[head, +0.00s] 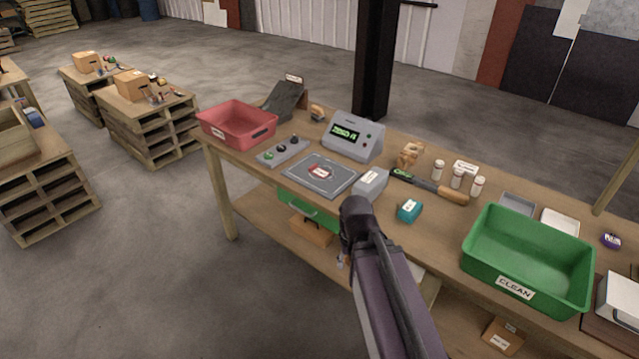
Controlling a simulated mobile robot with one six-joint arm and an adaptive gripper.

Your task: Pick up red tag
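I cannot make out a separate red tag for certain. The grey square pad (338,183) on the workbench has a red ring on it with a small white label (321,172) inside. The label's writing is too small to read. My arm rises from the bottom of the head view to just in front of the pad. I cannot see my gripper's fingers in this view. Part of the bench's front edge is hidden behind my arm.
The workbench carries a red bin (262,132) at left, a display box (367,137), a button panel (271,157), a teal block (409,208), white bottles (457,178) and a green CLEAN bin (550,297) at right. A dark post (374,60) stands behind. Open floor lies left.

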